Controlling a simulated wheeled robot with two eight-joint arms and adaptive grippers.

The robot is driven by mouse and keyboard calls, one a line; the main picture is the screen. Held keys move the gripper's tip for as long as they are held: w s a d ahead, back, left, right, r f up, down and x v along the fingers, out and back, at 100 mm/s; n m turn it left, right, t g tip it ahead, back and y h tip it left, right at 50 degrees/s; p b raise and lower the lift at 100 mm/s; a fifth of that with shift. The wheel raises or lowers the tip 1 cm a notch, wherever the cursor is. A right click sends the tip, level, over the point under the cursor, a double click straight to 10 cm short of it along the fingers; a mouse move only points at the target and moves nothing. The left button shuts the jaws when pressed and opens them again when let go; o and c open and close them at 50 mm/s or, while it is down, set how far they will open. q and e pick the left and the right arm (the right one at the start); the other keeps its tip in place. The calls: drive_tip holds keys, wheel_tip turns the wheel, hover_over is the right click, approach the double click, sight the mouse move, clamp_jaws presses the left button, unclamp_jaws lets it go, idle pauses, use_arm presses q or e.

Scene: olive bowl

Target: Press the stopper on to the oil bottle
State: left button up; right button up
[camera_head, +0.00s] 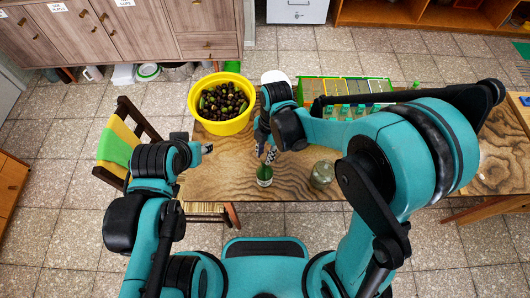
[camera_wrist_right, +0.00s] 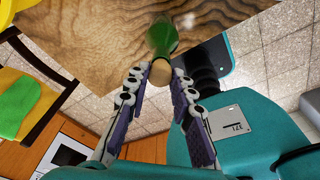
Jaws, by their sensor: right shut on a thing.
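The green oil bottle (camera_head: 264,176) stands on the wooden table near its front edge, and its green glass also shows in the right wrist view (camera_wrist_right: 163,36). My right gripper (camera_head: 268,156) is directly over the bottle with its fingers pointing down. In the right wrist view its fingertips (camera_wrist_right: 158,78) are shut on the tan stopper (camera_wrist_right: 160,73). The stopper is in line with the bottle's neck; I cannot tell how far it sits in it. My left gripper (camera_head: 207,149) is over the table's left part, small and dark, its opening unclear.
A yellow bowl of olives (camera_head: 222,126) stands at the table's back left. A glass jar (camera_head: 321,175) is right of the bottle. A green crate (camera_head: 345,110) with compartments is at the back right. A chair (camera_head: 118,148) stands at the table's left end.

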drive_tip(key=shift+f+b, duration=0.6)
drive_tip(key=shift+f, duration=0.1)
idle(0.4)
drive_tip(key=o, duration=1.3)
drive_tip(key=shift+c, duration=0.2)
drive_tip(key=shift+r+p, duration=2.3)
drive_tip(key=shift+r, duration=0.75)
